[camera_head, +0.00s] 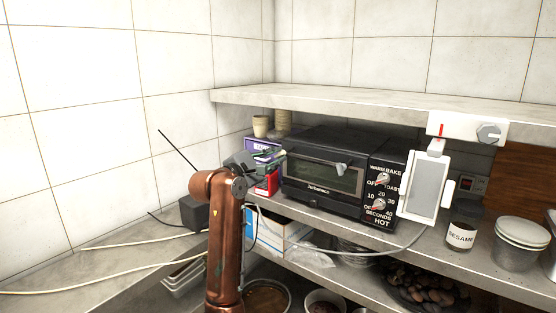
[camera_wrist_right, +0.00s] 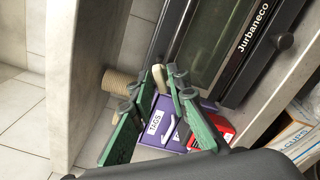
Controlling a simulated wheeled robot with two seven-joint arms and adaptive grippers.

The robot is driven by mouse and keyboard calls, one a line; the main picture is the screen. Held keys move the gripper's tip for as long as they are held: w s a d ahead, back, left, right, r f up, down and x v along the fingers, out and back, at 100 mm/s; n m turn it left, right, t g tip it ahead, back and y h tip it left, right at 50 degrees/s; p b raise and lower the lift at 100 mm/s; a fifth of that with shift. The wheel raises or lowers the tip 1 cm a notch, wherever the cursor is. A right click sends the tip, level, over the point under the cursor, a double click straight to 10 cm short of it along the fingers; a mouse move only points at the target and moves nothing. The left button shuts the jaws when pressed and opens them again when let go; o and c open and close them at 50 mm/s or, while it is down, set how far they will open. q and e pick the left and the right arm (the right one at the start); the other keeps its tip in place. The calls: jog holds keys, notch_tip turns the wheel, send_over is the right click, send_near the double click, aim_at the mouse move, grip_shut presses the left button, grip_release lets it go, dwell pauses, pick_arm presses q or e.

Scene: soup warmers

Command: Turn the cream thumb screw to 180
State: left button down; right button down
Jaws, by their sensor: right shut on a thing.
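The copper arm reaches up to my right gripper (camera_head: 268,158) at the left end of the black toaster oven (camera_head: 325,140), in front of the purple box. In the right wrist view the green-padded fingers of this gripper (camera_wrist_right: 161,74) nearly meet at their tips. A small cream piece, which looks like the cream thumb screw (camera_wrist_right: 159,76), shows between the fingertips, and the gripper is shut on it. Its far side and its turn angle cannot be made out. In the head view the gripper hides the screw. My left gripper is not in view.
A purple tag box (camera_wrist_right: 183,133) and a red box (camera_wrist_right: 222,127) stand close to the fingers. A beige cup (camera_head: 261,126) stands behind. A shelf slab (camera_head: 370,101) runs overhead. A white-framed tablet (camera_head: 424,187) and a sesame jar (camera_head: 461,230) are at the right.

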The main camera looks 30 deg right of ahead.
jog(key=shift+m+b, duration=0.55)
jog(key=shift+m, duration=1.15)
